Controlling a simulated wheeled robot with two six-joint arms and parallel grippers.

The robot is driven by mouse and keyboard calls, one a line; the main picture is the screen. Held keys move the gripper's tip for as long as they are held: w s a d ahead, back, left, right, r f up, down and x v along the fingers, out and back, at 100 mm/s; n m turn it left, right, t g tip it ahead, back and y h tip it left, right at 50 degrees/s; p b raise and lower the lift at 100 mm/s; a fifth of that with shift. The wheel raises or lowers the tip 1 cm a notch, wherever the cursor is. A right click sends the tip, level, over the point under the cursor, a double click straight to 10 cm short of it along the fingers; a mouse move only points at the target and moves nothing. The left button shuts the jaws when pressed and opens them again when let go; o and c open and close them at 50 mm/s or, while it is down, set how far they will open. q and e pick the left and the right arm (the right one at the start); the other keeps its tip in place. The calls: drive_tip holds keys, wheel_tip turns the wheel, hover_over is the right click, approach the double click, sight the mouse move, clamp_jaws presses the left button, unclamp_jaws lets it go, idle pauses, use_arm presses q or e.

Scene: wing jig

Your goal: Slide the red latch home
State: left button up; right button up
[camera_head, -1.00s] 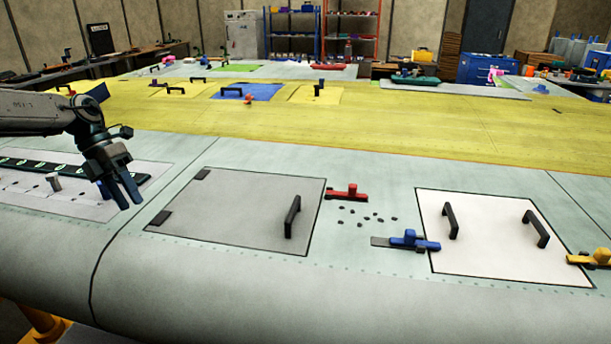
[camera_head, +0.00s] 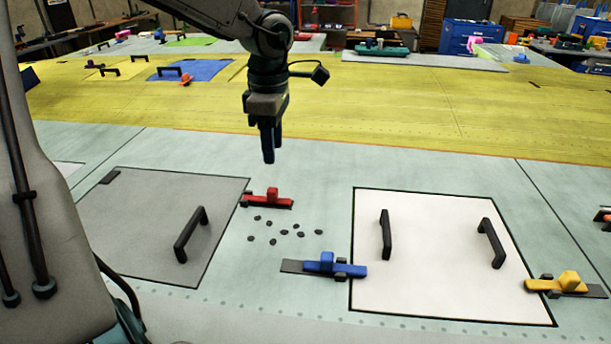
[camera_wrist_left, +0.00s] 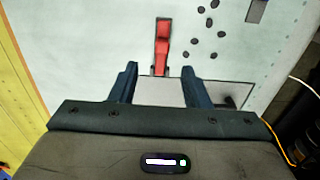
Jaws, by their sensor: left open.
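The red latch (camera_head: 267,199) lies on the wing surface at the upper right corner of the grey panel (camera_head: 140,215), with a raised red knob on its bar. In the left wrist view the red latch (camera_wrist_left: 162,45) shows beyond the fingertips, roughly midway between them. My left gripper (camera_head: 268,158) points down above and behind the latch, apart from it. Its two fingers stand apart with nothing between them in the left wrist view (camera_wrist_left: 158,82). My right gripper is not seen.
A blue latch (camera_head: 335,265) and a yellow latch (camera_head: 562,284) flank the white panel (camera_head: 440,285). Black handles rise from the grey panel (camera_head: 190,234) and the white one.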

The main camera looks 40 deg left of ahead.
sight(272, 189)
use_arm(q)
drive_tip(key=s+f, duration=0.1)
drive_tip(key=f, duration=0.1)
drive_tip(key=shift+s+a+f, duration=0.4)
drive_tip(key=f, duration=0.2)
drive_tip(key=w+f+p, duration=0.1)
drive_tip(key=f, duration=0.3)
drive_tip(key=shift+w+d, duration=0.25)
drive_tip(key=shift+w, duration=0.05)
drive_tip(key=shift+s+a+f, duration=0.15)
drive_tip(key=shift+s+f, duration=0.25)
drive_tip(key=shift+w, duration=0.1)
